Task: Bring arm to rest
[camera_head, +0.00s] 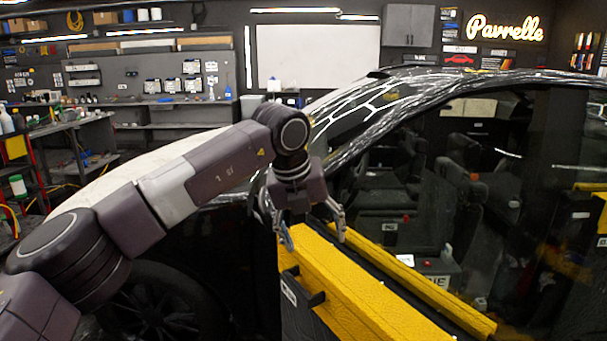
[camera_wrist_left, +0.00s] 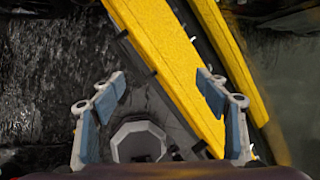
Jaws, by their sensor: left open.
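My left arm reaches in from the left in the head view. Its gripper (camera_head: 314,238) points down over the near yellow cover (camera_head: 350,292) beside the car's side window opening. In the left wrist view, the blue-padded fingers of the gripper (camera_wrist_left: 164,88) are spread apart with nothing held between them. The near yellow cover (camera_wrist_left: 172,62) passes diagonally below and between them. I cannot tell the exact gap between fingertips and cover. My right gripper is in neither view.
The black car (camera_head: 385,95) fills the right side, with seats (camera_head: 462,185) behind its window. A second yellow strip (camera_head: 410,277) runs parallel to the near cover. A workbench (camera_head: 75,122) and red-framed rack stand at left. A grey octagonal part (camera_wrist_left: 138,142) lies low in the wrist view.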

